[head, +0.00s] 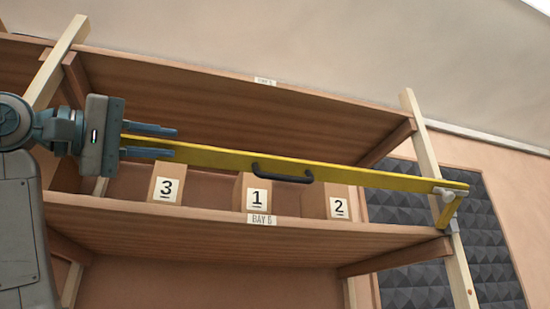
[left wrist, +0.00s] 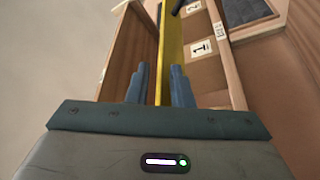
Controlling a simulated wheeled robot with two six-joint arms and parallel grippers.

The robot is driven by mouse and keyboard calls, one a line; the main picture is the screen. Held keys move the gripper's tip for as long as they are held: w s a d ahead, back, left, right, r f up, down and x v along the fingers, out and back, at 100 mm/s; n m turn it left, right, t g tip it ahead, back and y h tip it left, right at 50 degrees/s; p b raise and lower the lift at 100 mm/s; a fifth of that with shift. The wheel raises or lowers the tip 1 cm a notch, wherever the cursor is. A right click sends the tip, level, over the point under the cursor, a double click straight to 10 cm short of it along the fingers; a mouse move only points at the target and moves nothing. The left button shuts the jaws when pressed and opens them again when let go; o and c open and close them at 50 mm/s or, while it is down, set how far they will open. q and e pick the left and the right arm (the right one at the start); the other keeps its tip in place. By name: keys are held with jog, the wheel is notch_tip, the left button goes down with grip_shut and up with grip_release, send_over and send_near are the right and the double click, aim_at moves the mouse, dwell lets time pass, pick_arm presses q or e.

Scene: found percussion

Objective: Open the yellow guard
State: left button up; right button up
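The yellow guard (head: 370,177) is a long bar across the front of the shelf bay, with a black handle (head: 283,173) near its middle. Its right end meets a grey bracket (head: 447,195) at the right post. My left gripper (head: 176,142) is open, at the bar's left end, in front of the bay and well left of the handle. In the left wrist view the yellow guard (left wrist: 172,60) runs away from me, seen between the two blue-grey fingers (left wrist: 160,80). I cannot tell whether the fingers touch it. My right gripper is not in view.
Boxes labelled 3 (head: 166,189), 1 (head: 257,194) and 2 (head: 339,207) stand on the lower shelf (head: 200,236) behind the guard. An upper shelf (head: 230,100) lies above. Wooden posts (head: 423,140) stand at both sides, with a dark foam panel (head: 395,190) behind at right.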

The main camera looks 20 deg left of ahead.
pick_arm(q)
jog(key=s+a+f+b, duration=0.4)
jog(key=s+a+b, duration=0.1)
jog(key=a, duration=0.4)
jog(key=shift+s+f, duration=0.25)
jog(key=shift+s, duration=0.65)
jog(key=shift+b, duration=0.35)
